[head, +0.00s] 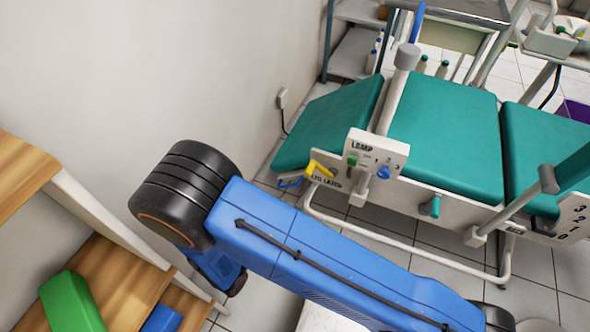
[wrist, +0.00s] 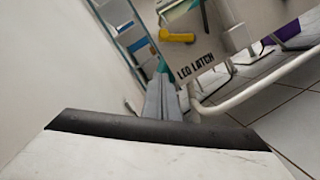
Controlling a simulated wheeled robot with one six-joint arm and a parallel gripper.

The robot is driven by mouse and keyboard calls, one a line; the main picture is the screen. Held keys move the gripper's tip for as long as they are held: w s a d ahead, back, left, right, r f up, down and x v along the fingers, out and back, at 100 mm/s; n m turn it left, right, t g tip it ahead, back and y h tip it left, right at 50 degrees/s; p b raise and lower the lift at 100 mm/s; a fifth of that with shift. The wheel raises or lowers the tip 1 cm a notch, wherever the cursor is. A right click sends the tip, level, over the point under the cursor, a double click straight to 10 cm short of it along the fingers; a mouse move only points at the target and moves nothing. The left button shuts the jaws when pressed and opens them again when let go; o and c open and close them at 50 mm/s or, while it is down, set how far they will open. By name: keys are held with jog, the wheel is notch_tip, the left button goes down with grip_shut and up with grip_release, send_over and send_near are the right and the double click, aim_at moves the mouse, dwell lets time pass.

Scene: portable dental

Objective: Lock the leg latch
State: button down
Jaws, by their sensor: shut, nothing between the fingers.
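The leg latch is a yellow handle (head: 319,168) on the white side frame of the green dental chair, above a "LEG LATCH" label (head: 322,182). In the wrist view the yellow handle (wrist: 177,36) is near the top, with the label (wrist: 195,66) below it. My gripper (wrist: 163,92) shows there as grey fingers, shut and empty, pointing towards the latch panel. It appears below and left of the handle, apart from it. In the head view my blue arm hides the gripper.
A lamp panel (head: 376,152) with a green and a blue knob is right of the latch. The chair's white tube base (head: 400,245) runs along the floor. A wall (head: 240,70) is on the left. A wooden shelf (head: 105,285) with a green block (head: 72,303) stands at lower left.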

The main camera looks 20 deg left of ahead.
jog(key=shift+a+f, duration=0.1)
jog(key=shift+a, duration=0.1)
jog(key=w+d+r, duration=0.4)
jog(key=w+r, duration=0.1)
jog(key=w, duration=0.4)
jog(key=shift+w+d, duration=0.15)
jog(key=shift+d, duration=0.25)
